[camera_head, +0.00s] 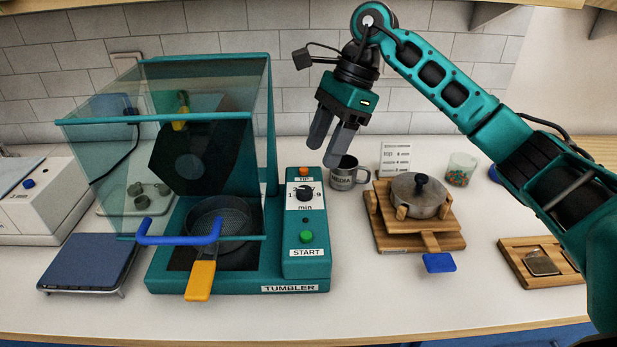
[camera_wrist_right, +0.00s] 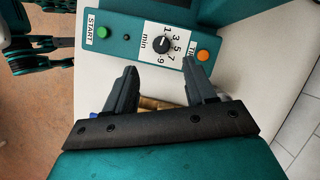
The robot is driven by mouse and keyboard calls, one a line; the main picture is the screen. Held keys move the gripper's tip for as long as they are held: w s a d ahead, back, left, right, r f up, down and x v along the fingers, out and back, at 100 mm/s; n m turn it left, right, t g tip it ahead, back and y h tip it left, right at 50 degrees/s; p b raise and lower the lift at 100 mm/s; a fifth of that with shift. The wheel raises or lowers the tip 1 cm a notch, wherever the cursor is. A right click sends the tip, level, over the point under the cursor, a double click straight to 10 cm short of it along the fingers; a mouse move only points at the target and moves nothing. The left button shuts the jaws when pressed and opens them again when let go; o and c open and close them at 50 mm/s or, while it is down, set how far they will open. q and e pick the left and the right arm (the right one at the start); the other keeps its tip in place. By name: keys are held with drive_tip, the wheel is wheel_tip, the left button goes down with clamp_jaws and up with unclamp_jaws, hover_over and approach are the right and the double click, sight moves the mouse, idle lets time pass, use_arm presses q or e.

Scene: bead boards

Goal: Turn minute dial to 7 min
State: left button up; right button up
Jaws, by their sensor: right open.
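The minute dial (camera_head: 305,193) is a black round knob on a white scale marked "min", on the teal tumbler's control panel (camera_head: 318,262). In the right wrist view the dial (camera_wrist_right: 161,44) shows with numbers 1, 3, 5, 7 and 9 around it. I cannot tell for sure which number its pointer faces. My right gripper (camera_head: 323,156) is open and empty, above and behind the panel, apart from the dial. In the right wrist view the dial lies beyond the gap between its fingertips (camera_wrist_right: 160,66). My left gripper cannot be made out.
An orange button (camera_head: 304,172) sits above the dial, a green START button (camera_head: 306,237) below. A glass hood (camera_head: 165,170) with a blue handle stands left. A steel mug (camera_head: 345,174) and a pot (camera_head: 419,196) on a wooden stand are right.

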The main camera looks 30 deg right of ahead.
sight(306, 189)
drive_tip(key=x, duration=0.7)
drive_tip(key=shift+w+a+f, duration=0.1)
drive_tip(key=shift+a+f, duration=0.05)
drive_tip(key=shift+f, duration=0.15)
use_arm(q)
drive_tip(key=shift+w, duration=0.1)
drive_tip(key=shift+w+r, duration=0.15)
use_arm(e)
drive_tip(key=shift+c, duration=0.3)
drive_tip(key=shift+c, duration=0.7)
clamp_jaws()
